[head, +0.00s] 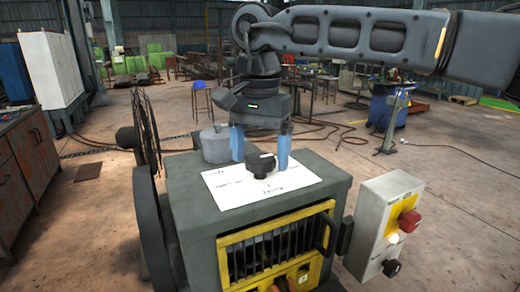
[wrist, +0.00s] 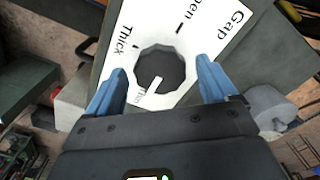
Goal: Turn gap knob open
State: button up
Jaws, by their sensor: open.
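The gap knob (head: 262,163) is a dark round faceted knob on a white label plate (head: 230,194) on top of a grey machine housing. In the wrist view the knob (wrist: 160,66) sits between the two blue fingers. Its white pointer mark points down, near the word "Thin". "Thick" is at its left, and "Gap" and a partly cut-off "Open" are above. My gripper (head: 260,160) points down over the plate, its fingers open on either side of the knob. The wrist view also shows my gripper (wrist: 160,68) open, with apparent space between each finger and the knob.
A grey lidded pot-like part (head: 214,147) stands on the housing, left of my gripper. A control box (head: 372,225) with a red button (head: 409,221) is at the right. A yellow-framed grille (head: 277,243) is on the front and a wheel (head: 150,228) on the left side.

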jog(key=c, duration=1.1)
jog(key=shift+o, duration=0.2)
